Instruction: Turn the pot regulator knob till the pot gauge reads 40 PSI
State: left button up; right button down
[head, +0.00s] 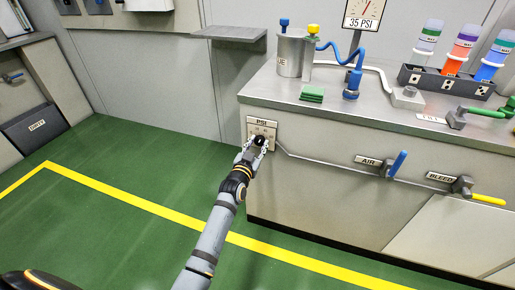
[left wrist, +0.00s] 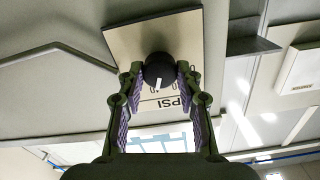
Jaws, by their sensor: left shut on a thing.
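The black regulator knob (head: 260,141) sits on a pale plate labelled PSI (head: 262,122) on the front of the grey cabinet. In the left wrist view the knob (left wrist: 159,70) has a white pointer mark, and the plate (left wrist: 185,35) appears upside down. My left gripper (head: 257,144) is at the plate, its fingers shut on the knob from both sides; they also show in the left wrist view (left wrist: 160,82). The pot gauge (head: 363,12) stands above the bench with a red needle and a sign reading 35 PSI. My right gripper is not in view.
A metal pot (head: 290,56) stands on the bench top. The AIR valve with a blue handle (head: 398,163) and the BLEED valve with a yellow handle (head: 488,199) are on the cabinet front, right of the knob. Green floor left of the cabinet is clear.

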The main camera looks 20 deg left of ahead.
pick_arm(q)
jog(key=o, duration=1.2)
jog(key=shift+c, duration=0.2)
jog(key=s, duration=1.2)
jog(key=shift+a, duration=0.2)
